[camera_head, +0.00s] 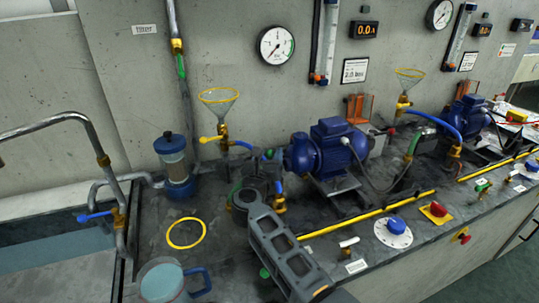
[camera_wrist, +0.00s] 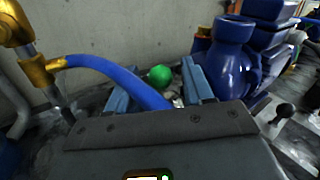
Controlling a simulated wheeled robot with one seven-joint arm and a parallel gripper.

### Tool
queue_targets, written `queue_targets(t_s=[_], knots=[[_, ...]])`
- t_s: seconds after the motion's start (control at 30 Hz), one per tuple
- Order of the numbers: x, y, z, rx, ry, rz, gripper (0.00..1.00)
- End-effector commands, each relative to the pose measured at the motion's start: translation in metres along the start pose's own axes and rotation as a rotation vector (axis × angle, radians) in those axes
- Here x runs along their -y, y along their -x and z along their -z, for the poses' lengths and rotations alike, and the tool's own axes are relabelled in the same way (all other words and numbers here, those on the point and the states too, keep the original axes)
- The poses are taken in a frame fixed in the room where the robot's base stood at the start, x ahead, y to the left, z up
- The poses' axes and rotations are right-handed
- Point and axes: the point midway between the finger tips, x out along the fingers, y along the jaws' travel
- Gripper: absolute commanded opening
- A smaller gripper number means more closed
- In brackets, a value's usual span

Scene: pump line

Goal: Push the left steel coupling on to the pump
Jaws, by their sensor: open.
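The left pump (camera_head: 322,152) is blue and stands on the bench near the wall. Its rounded body also fills the upper right of the wrist view (camera_wrist: 232,65). My gripper (camera_wrist: 156,82) is open, its two blue-grey fingers apart, left of the pump. A blue hose (camera_wrist: 105,70) runs from a brass fitting (camera_wrist: 38,70) down between the fingers. A green ball-shaped knob (camera_wrist: 160,75) shows beyond them. I cannot make out the steel coupling clearly; a small pale bit shows low between the fingers, partly hidden by the hose and gripper body.
A funnel on a brass valve (camera_head: 221,133) stands left of the pump. A blue-capped filter (camera_head: 174,160), yellow ring (camera_head: 186,233) and water jug (camera_head: 162,281) are further left. A yellow rail (camera_head: 375,211) and blue dial (camera_head: 395,228) lie right of my arm.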

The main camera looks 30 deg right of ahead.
Motion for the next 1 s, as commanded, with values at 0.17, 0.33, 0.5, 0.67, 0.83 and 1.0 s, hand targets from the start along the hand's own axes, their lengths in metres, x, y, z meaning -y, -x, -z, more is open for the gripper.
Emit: queue_targets(t_s=[0.17,0.33,0.5,0.67,0.83,1.0], knots=[[-0.001,0.03,0.001,0.001,-0.001,-0.003,0.51],[-0.001,0.055,0.001,0.001,0.0,-0.003,0.51],[0.0,0.068,0.001,0.0,-0.001,-0.001,0.51],[0.0,0.07,0.0,0.0,-0.001,-0.001,0.51],[0.0,0.069,0.0,0.0,0.0,0.0,0.47],[0.014,0.055,-0.005,-0.023,0.052,0.054,0.3]])
